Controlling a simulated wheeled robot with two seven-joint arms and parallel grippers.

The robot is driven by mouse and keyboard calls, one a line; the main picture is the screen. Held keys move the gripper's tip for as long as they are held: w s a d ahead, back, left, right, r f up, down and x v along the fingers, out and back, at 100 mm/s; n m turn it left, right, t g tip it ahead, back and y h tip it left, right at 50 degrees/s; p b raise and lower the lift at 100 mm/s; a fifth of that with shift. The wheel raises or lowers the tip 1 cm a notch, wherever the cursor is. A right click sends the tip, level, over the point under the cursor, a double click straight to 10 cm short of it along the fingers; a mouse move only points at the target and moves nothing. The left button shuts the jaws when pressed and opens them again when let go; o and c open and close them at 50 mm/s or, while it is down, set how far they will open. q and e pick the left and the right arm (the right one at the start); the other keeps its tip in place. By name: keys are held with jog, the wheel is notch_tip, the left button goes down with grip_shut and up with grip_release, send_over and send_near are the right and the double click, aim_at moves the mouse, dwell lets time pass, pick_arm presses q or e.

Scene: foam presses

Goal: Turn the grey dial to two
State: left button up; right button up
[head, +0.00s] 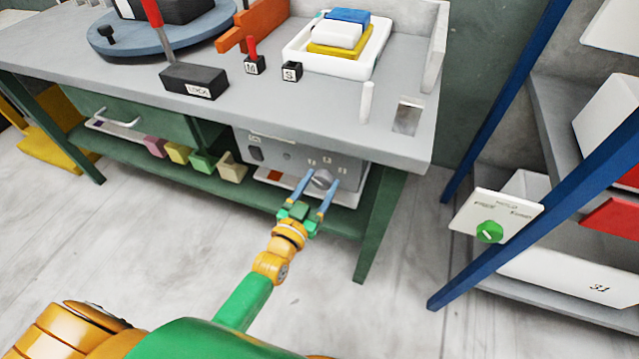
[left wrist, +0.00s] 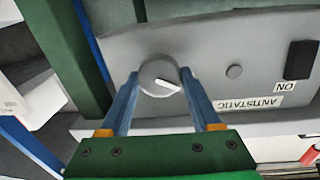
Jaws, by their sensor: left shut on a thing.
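The grey dial (head: 322,178) sits on the front of a grey control box (head: 290,156) under the table. Small marks stand around the dial, too small to read surely. My left gripper (head: 319,186) reaches it from the front, its two blue fingers shut on the dial's sides. In the left wrist view the round dial (left wrist: 153,74) lies between the fingertips (left wrist: 159,80). Its white pointer slants to the lower right of that picture. The box's "ANTISTATIC" label (left wrist: 250,104) appears upside down there. My right gripper is not in view.
The grey tabletop (head: 330,105) overhangs the box, and a green table leg (head: 379,225) stands right of it. Several coloured blocks lie on the lower shelf at left. A panel with a green knob (head: 489,232) hangs on the blue-framed rack at right.

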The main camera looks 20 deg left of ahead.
pick_arm(q)
jog(key=shift+r+m+p, duration=0.15)
jog(key=shift+m+p, duration=0.5)
jog(key=shift+m, duration=0.35)
jog(key=m+p, duration=0.1)
jog(key=m, duration=0.2)
jog(key=shift+d, duration=0.1)
jog(key=m+p, duration=0.1)
jog(key=m, duration=0.2)
jog(key=shift+m+g+y, duration=0.3)
jog(key=shift+y, duration=0.1)
jog(key=shift+f+m, duration=0.2)
jog(key=shift+m, duration=1)
jog(key=shift+s, duration=0.1)
jog(key=o, duration=1.4)
jog(key=shift+d, duration=0.1)
jog(key=shift+c, duration=0.2)
